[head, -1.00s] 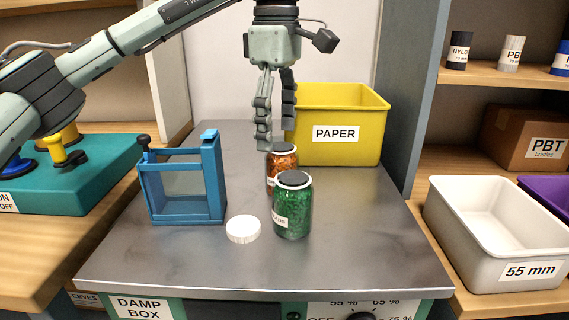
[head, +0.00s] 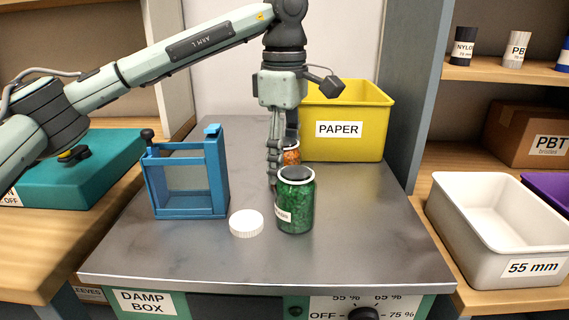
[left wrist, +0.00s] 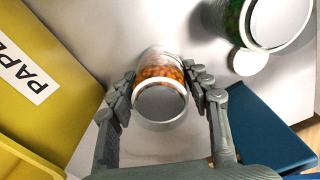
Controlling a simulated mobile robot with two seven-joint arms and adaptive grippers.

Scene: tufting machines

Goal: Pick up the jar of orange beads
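The jar of orange beads (head: 291,156) stands on the grey bench top (head: 330,255), mostly hidden in the head view behind my left gripper and the green jar. In the head view my left gripper (head: 281,178) points down at the jar. My right gripper is not in view.
A jar of green beads (head: 297,208) stands just in front of the orange one. A white round lid (head: 246,223) and a blue frame (head: 187,212) are to the left. The yellow PAPER bin (head: 362,145) is behind right. The bench's front right is clear.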

